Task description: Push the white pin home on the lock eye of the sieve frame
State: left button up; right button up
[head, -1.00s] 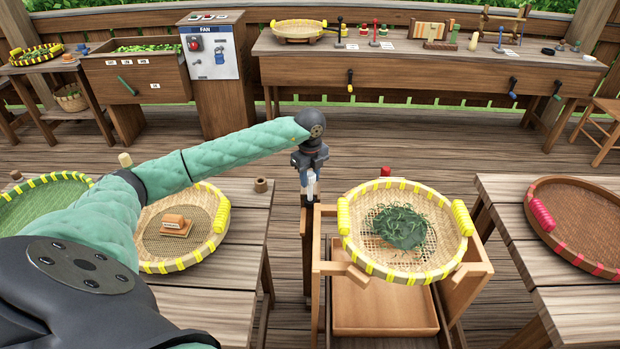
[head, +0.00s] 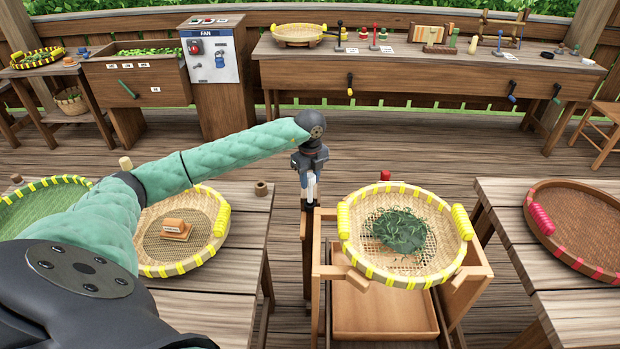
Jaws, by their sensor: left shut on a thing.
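My left gripper (head: 310,178) points down at the left post of the wooden sieve frame (head: 321,260). It is shut on the white pin (head: 311,188), which stands upright between its fingers. The pin's lower end is close to the top of the post; the lock eye is too small and covered to make out, and I cannot tell how deep the pin sits. A round bamboo sieve (head: 352,245) with yellow bindings and green leaves in it rests on the frame. My right gripper is not in view.
A red knob (head: 385,175) stands behind the sieve. The left table (head: 215,292) carries yellow-bound trays, and the right table (head: 505,228) a red-bound tray (head: 600,271). A long workbench (head: 430,70) and a fan box (head: 210,55) stand at the back. Open floor lies between.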

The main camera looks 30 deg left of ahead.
aim_at(310, 202)
pick_arm(q)
jog(key=shift+f+b, duration=2.55)
jog(key=shift+f, duration=1.6)
jog(key=shift+r, duration=0.3)
jog(key=shift+r+p, duration=1.9)
jog(key=shift+r, duration=2.15)
jog(key=shift+f+b, duration=0.4)
jog(key=shift+f, duration=0.3)
